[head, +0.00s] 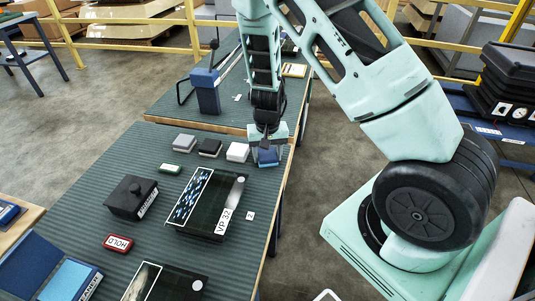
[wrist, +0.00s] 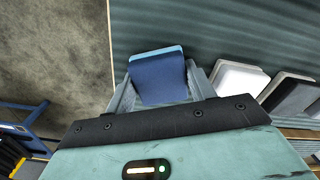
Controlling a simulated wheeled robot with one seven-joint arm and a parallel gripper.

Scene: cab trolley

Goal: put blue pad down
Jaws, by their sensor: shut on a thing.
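The blue pad (head: 267,157) is at my gripper (head: 268,152), at the far right end of the near table section. In the wrist view the blue pad (wrist: 158,80) sits between the two fingers of my gripper (wrist: 160,88), which is shut on it. The pad is over the ribbed green table (head: 259,195), close to its right edge. I cannot tell whether its underside touches the table. A white pad (head: 237,152), a black pad (head: 209,148) and a grey pad (head: 184,143) lie in a row to its left; the white pad (wrist: 240,78) is nearest in the wrist view.
A blue lever stand (head: 206,92) is behind. Bare floor (wrist: 55,50) lies beyond the table edge.

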